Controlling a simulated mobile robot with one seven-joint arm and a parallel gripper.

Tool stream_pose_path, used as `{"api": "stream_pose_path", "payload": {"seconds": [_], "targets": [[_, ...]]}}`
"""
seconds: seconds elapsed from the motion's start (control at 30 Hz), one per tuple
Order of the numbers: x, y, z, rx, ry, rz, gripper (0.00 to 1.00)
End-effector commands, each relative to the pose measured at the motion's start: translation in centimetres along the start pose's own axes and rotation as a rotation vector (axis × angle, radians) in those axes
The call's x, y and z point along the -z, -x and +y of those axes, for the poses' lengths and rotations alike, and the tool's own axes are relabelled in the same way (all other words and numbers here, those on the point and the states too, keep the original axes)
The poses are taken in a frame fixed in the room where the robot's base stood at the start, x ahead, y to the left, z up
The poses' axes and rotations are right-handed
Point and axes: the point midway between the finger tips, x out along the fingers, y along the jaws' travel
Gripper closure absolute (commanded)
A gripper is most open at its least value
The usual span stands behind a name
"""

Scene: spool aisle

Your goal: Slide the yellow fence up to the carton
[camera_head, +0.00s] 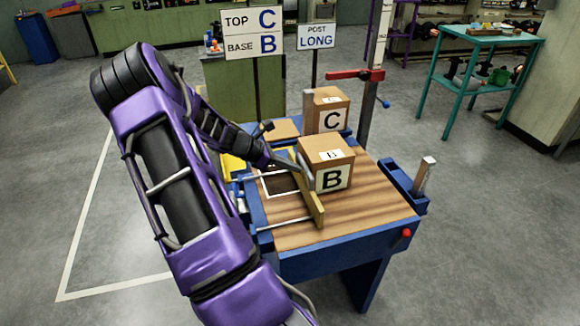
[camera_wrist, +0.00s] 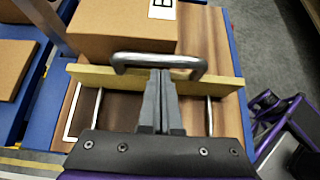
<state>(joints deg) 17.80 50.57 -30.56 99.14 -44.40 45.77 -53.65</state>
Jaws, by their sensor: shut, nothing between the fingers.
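The yellow fence (camera_head: 314,205) stands upright on the wooden tabletop, along the left side of the carton marked B (camera_head: 331,178). In the wrist view, the fence (camera_wrist: 226,86) lies just before the carton (camera_wrist: 110,35); I cannot tell whether they touch. A silver handle (camera_wrist: 187,73) is fixed on the fence. My gripper (camera_wrist: 161,74) is shut and empty, its fingertips at the handle's middle; contact is unclear. In the head view, my gripper (camera_head: 296,170) is at the fence, its tips partly hidden. Two metal rods run from the fence towards my side.
A blue bracket with a post (camera_head: 419,188) stands at the right edge. A red clamp arm (camera_head: 355,75) is behind. The tabletop right of the fence, in front of B, is bare.

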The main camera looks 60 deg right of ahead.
Motion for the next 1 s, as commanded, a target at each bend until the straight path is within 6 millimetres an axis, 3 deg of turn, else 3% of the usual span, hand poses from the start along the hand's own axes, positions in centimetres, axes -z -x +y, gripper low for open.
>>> {"api": "stream_pose_path", "payload": {"seconds": [0.1,0.57,0.73,1.0], "targets": [[-1.0,-0.6,0.0,0.002,-0.001,-0.001,1.0],[-0.1,-0.2,-0.1,0.0,0.002,-0.001,1.0],[1.9,1.6,-0.3,0.0,0.003,0.0,1.0],[1.7,7.9,-0.2,-0.002,-0.002,0.002,1.0]]}}
